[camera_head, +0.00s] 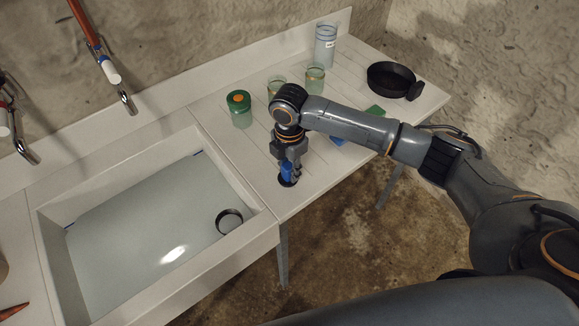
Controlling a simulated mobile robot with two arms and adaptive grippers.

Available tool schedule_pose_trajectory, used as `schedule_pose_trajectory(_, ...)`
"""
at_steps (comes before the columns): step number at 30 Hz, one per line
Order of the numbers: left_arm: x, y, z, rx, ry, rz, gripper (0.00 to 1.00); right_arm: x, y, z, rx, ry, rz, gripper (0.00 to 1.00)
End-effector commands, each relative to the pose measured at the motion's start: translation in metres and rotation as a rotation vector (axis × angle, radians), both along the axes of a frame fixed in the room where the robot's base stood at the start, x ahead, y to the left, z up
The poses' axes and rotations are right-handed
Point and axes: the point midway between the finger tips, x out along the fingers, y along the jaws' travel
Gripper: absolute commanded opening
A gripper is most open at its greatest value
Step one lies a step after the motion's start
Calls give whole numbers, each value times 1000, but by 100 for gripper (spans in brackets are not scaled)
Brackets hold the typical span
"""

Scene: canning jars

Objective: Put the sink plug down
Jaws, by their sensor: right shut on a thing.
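The sink plug (286,182) shows as a dark round disc with a blue part above it, low over or on the white counter near its front edge, right of the sink. I cannot tell whether it touches the counter. My right gripper (288,171) points down and is shut on the plug from above; its fingers hide part of it. The white sink (262,222) holds a pale, shiny surface that looks like water, with a dark ring (229,211) near its right corner. My left gripper is not in view.
On the counter (225,150) stand a green-lidded jar (241,117), two greenish jars (315,80) (276,85), a tall clear jar (325,48) and a black pan (390,78). Green (376,110) and blue (338,141) pieces lie partly behind my arm. Taps hang over the sink.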

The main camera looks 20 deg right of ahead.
Motion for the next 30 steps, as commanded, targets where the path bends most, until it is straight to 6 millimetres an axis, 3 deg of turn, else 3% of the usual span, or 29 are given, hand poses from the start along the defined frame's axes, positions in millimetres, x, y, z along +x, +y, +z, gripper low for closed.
schedule_pose_trajectory(6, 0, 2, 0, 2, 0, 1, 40, 0, 0, -7, 1, 0, 0, 0)
schedule_pose_trajectory(7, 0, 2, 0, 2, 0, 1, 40, 0, 0, -7, 0, 0, 0, 33)
schedule_pose_trajectory(9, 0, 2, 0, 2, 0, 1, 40, 0, 0, -7, 0, 0, 0, 47)
schedule_pose_trajectory(10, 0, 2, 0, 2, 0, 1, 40, 0, 0, -7, 0, 0, 0, 50)
schedule_pose_trajectory(19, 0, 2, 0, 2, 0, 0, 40, 0, 0, -5, 0, 0, -1, 50)
schedule_pose_trajectory(23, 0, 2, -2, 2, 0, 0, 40, 1, 0, 5, 1, -2, 0, 50)
schedule_pose_trajectory(30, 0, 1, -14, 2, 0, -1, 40, 1, 0, 52, 1, -5, 1, 50)
